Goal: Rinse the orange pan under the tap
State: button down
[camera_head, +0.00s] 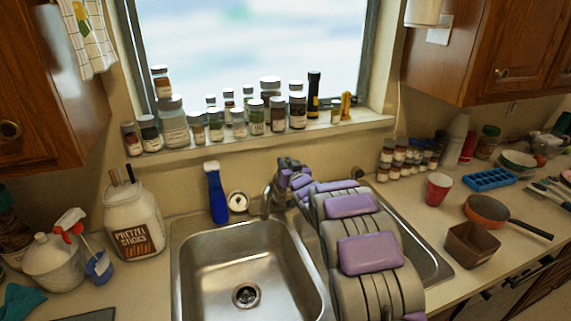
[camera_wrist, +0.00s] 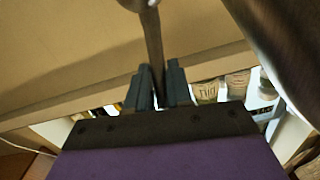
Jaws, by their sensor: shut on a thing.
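The orange pan (camera_head: 487,209) lies on the counter right of the sink, with its black handle pointing right and toward the front. The tap (camera_head: 266,201) stands behind the sink, partly hidden by my arm. My gripper (camera_head: 283,168) is at the tap, away from the pan. In the wrist view my gripper (camera_wrist: 159,84) is shut on a thin metal bar, which looks like the tap handle (camera_wrist: 152,38). A larger metal piece (camera_wrist: 285,45), perhaps the spout, is close on the right. I see no running water in the left basin (camera_head: 210,272).
My arm covers much of the right basin. A red cup (camera_head: 437,189), a brown square container (camera_head: 472,244) and a blue tray (camera_head: 488,179) stand near the pan. A blue bottle (camera_head: 217,195) stands behind the sink. Several jars line the sill (camera_head: 190,154). The left basin is empty.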

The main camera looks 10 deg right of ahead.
jog(key=p, duration=0.1)
jog(key=r+g+p, duration=0.1)
jog(key=p, duration=0.1)
jog(key=shift+w+a+r, duration=0.15)
jog(key=shift+w, duration=0.15)
jog(key=p, duration=0.3)
jog(key=shift+w+a+r+g, duration=0.1)
jog(key=shift+w+g, duration=0.2)
jog(key=shift+g, duration=0.1)
jog(key=shift+w+p, duration=0.1)
jog(key=shift+p, duration=0.4)
jog(key=shift+f, duration=0.2)
jog(key=c, duration=1.1)
grip_release()
jog(key=v, duration=0.8)
jog(key=p+v, duration=0.1)
jog(key=v, duration=0.8)
jog(key=shift+a+r, duration=0.15)
jog(key=shift+r, duration=0.1)
